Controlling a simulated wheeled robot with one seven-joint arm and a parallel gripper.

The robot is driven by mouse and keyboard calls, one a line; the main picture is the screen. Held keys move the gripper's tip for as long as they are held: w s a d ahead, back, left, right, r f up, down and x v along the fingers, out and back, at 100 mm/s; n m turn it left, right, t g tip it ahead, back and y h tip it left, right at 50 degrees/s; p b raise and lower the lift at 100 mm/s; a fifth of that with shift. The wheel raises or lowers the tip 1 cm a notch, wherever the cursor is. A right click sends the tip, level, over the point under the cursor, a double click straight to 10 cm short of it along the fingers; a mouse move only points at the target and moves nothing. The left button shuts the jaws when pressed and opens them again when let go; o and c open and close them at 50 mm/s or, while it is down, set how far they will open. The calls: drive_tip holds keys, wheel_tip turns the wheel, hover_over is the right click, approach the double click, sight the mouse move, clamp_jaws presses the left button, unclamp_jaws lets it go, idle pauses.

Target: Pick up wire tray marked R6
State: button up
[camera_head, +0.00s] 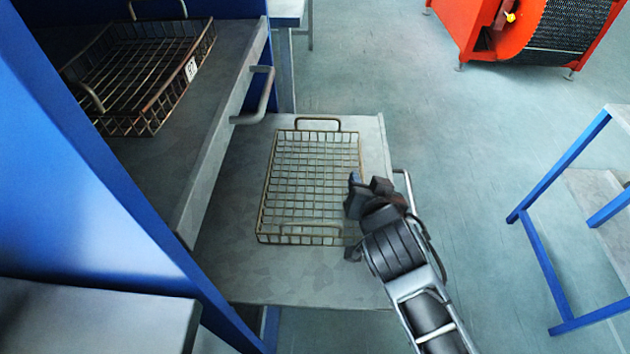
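A wire tray (312,133) with a loop handle at each end lies flat on a pulled-out grey shelf. I see no tag on it; my gripper covers part of its right side. A second, darker wire tray (150,125) sits on the higher shelf at upper left. It has a small white tag (191,69) that is too small and slanted to read surely. My gripper (353,221) is at the right side of the lower tray, near its front right corner. Its fingers are apart and appear empty. I cannot tell whether they touch the tray.
The lower shelf (225,250) has a bar handle at its right edge; the upper shelf (213,135) has one too. A blue frame (70,130) stands at left. An orange machine (480,25) is at upper right, and a blue-legged table (545,265) at right. The floor between is clear.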

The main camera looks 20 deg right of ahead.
clamp_jaws()
drive_tip(key=shift+r, duration=0.1)
idle(0.6)
